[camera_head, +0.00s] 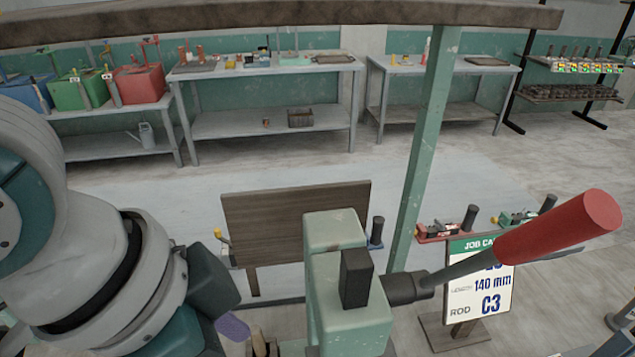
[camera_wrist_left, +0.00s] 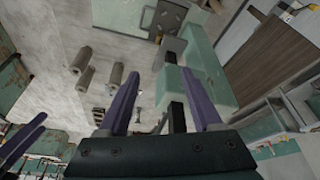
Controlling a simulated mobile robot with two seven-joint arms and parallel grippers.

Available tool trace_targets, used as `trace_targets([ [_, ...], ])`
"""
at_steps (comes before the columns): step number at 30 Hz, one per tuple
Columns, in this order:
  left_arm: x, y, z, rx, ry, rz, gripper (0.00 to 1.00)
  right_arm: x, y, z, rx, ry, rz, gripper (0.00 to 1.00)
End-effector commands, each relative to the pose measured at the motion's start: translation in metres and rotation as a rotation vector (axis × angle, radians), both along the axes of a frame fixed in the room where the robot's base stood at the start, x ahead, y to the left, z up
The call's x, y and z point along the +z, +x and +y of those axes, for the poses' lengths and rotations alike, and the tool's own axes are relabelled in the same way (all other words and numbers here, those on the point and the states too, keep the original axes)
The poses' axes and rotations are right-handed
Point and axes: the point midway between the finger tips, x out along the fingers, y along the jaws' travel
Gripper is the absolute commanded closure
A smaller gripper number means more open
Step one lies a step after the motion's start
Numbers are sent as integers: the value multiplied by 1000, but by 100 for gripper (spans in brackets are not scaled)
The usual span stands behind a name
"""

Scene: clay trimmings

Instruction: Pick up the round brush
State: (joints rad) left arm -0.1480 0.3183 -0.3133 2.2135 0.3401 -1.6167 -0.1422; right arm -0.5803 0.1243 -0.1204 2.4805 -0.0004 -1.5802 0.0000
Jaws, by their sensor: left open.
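I cannot make out a round brush for certain in either view. My left gripper (camera_wrist_left: 160,75) shows in the wrist view as two purple fingers spread apart, with nothing visibly held between them. A dark post and part of a pale green machine lie beyond the fingers. In the head view my left arm comes in from the left, and one purple finger (camera_head: 233,327) shows low, left of the green machine (camera_head: 335,265). The rest of this gripper is hidden or cut off there.
A red-handled lever (camera_head: 560,228) sticks out rightward from the green machine. A job card stand (camera_head: 478,290) is behind it. A brown board (camera_head: 290,225) stands beyond the machine. Several grey-brown cylinders (camera_wrist_left: 80,60) show in the wrist view. Workbenches (camera_head: 265,68) line the back wall.

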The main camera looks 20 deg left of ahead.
Motion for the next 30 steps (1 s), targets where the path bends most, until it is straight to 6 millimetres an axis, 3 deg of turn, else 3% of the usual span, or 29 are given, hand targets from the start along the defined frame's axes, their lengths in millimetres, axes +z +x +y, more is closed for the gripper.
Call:
trace_targets([
  [1,-34,9,0,-44,10,-3,34,-36,0,-1,0,-2,1,0],
  [6,-104,37,5,-212,54,16,34,-112,0,-1,0,-2,1,0],
  [11,-161,65,26,-330,111,50,34,-184,0,-1,0,-3,3,0],
  [15,-203,89,53,-386,156,84,34,-246,0,-1,-1,-1,2,0],
  [18,-225,104,75,-400,176,108,34,-287,0,0,-2,0,2,0],
  [22,-239,118,100,-399,184,129,34,-325,0,0,-3,3,2,0],
  [25,-242,124,112,-393,183,135,34,-342,0,1,-4,4,3,0],
  [30,-244,127,120,-388,175,143,34,-349,0,1,-5,5,2,0],
])
